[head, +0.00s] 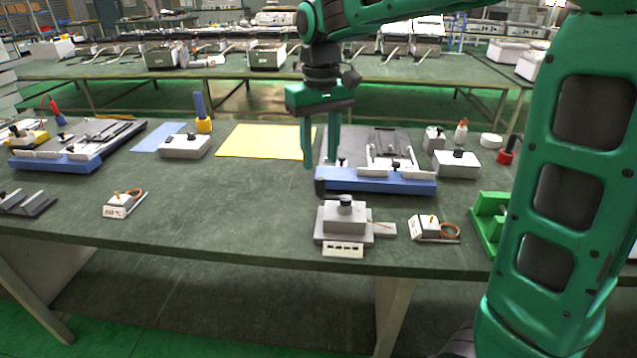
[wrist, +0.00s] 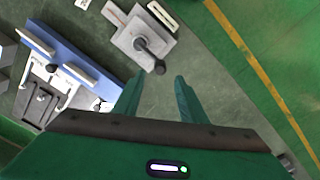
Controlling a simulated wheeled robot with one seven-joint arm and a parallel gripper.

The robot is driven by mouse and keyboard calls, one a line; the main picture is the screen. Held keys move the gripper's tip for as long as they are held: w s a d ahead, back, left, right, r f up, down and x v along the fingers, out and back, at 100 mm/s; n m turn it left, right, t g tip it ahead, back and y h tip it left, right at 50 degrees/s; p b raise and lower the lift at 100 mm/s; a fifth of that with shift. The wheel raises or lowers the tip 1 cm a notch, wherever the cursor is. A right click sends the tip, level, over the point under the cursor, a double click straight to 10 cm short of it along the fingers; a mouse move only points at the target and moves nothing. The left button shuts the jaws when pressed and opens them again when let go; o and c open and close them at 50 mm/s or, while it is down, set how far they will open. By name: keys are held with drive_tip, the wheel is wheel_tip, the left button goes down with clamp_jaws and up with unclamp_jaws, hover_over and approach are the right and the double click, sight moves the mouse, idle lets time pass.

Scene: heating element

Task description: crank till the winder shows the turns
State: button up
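The winder (head: 330,228) is a grey box near the front edge of the table, with a dark crank (head: 345,201) on top. The crank's upright handle (head: 320,188) stands at its back left side. A white counter strip (head: 342,250) is on the winder's front; its digits are too small to read. My gripper (head: 320,158) is open and empty, pointing down above and behind the winder. In the wrist view, the crank handle (wrist: 160,67) lies just ahead of the two spread fingertips (wrist: 158,82), apart from them as far as I can tell.
A blue-edged fixture (head: 375,182) stands right behind the winder. A small white box with an orange wire (head: 427,228) is at its right, and a green stand (head: 487,225) is further right. The table left of the winder is clear up to another small labelled box (head: 120,207).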

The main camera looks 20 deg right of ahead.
sight(320, 183)
wheel_tip(320, 183, down, 8)
idle(0.4)
clamp_jaws()
